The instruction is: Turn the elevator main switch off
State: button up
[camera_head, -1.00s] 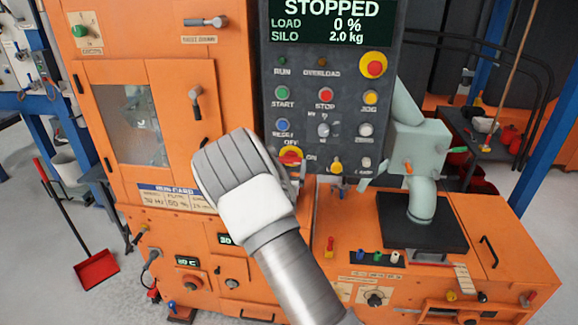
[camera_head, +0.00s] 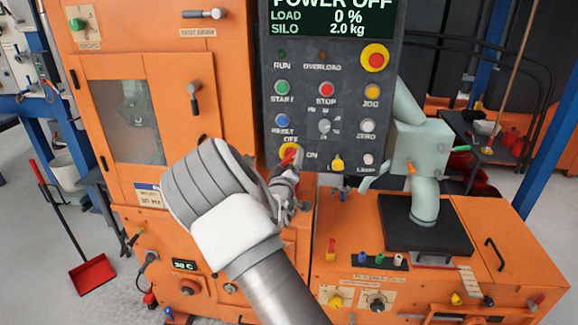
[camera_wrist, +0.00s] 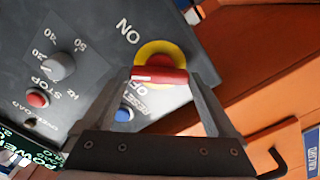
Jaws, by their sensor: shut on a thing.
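The main switch is a red handle (camera_head: 289,157) on a yellow round plate, low on the dark control panel. The "OFF" label is above it and "ON" is to its right. In the head view the handle slants up toward the right. The wrist view shows the red handle (camera_wrist: 160,76) lying across between both fingers, with the yellow plate (camera_wrist: 156,49) behind it. My gripper (camera_wrist: 162,79) is shut on the handle; it also shows in the head view (camera_head: 284,172), partly hidden by my wrist. The panel display (camera_head: 333,16) reads "POWER OFF", load 0 %, silo 2.0 kg.
Close around the switch are the blue reset button (camera_head: 282,121), a yellow knob (camera_head: 337,163) and the lamp button (camera_head: 368,159). A red-and-yellow emergency button (camera_head: 375,61) is higher up. The orange bench (camera_head: 480,245) with a grey spout (camera_head: 424,200) stands at the right.

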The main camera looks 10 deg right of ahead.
jog(key=n, duration=0.4)
jog(key=shift+n, duration=0.3)
jog(key=shift+n+b, duration=0.4)
jog(key=shift+n, duration=1.6)
jog(key=o, duration=1)
jog(key=v, duration=1.7)
jog(key=shift+s+p, duration=0.2)
jog(key=shift+p, duration=0.1)
